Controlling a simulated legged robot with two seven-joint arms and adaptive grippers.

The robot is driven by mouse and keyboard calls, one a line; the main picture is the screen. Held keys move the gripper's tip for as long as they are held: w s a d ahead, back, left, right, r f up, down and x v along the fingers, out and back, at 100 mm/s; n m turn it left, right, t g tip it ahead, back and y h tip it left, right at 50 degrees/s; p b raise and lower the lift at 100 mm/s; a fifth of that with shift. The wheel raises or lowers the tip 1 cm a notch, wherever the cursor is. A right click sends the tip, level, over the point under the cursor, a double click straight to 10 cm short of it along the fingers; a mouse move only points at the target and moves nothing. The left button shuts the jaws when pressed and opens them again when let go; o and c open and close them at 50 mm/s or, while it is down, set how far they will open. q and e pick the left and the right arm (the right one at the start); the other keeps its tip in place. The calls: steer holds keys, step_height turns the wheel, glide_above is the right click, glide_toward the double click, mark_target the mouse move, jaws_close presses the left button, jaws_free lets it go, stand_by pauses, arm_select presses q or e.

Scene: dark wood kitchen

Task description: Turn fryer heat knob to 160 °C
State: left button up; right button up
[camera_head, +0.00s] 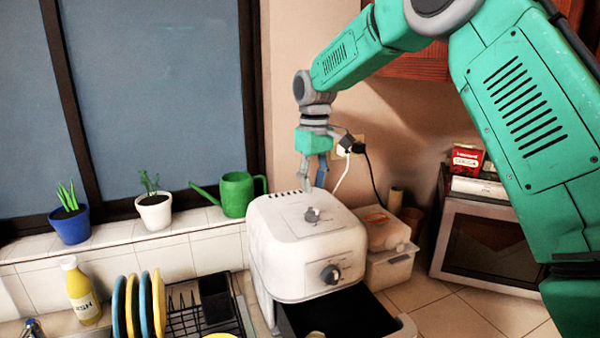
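The white fryer (270,240) stands on the counter in the middle of the view. One grey knob (313,214) is on its top panel and another grey knob (330,274) is on its front. The dial markings are too small to read, so I cannot tell which knob sets heat. My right gripper (313,182) points down above the back of the fryer's top, behind the top knob and apart from it. Its fingers are spread with nothing visible between them. My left gripper is not in view.
The fryer's dark drawer (345,312) is pulled out in front. A plastic container (390,268) stands right of the fryer, with a toaster oven (480,245) beyond. A green watering can (237,194) sits on the sill; a dish rack (185,300) is left. Cables hang from a wall socket behind my gripper.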

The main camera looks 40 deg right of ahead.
mark_target(313, 208)
steer(key=shift+w+r, duration=0.1)
steer(key=shift+r, duration=0.1)
steer(key=shift+s+a+r, duration=0.1)
steer(key=shift+s+a, duration=0.2)
steer(key=shift+s+a+f, duration=0.55)
steer(key=shift+a+f, duration=0.25)
steer(key=shift+a, duration=0.1)
steer(key=f, duration=0.1)
steer(key=w+f, duration=0.1)
steer(key=shift+d+f, duration=0.1)
steer(key=shift+f, duration=0.2)
steer(key=shift+d+f, duration=0.75)
steer(key=shift+f, duration=0.3)
steer(key=shift+s+d+f+b, duration=0.2)
steer(key=shift+f+b, duration=0.05)
steer(key=shift+b, duration=0.05)
steer(key=shift+s+f, duration=0.15)
steer(key=shift+s, duration=0.05)
steer(key=shift+a+f, duration=0.15)
steer(key=shift+w+a, duration=0.15)
steer(key=shift+a, duration=0.45)
steer(key=shift+d, duration=0.35)
jaws_close()
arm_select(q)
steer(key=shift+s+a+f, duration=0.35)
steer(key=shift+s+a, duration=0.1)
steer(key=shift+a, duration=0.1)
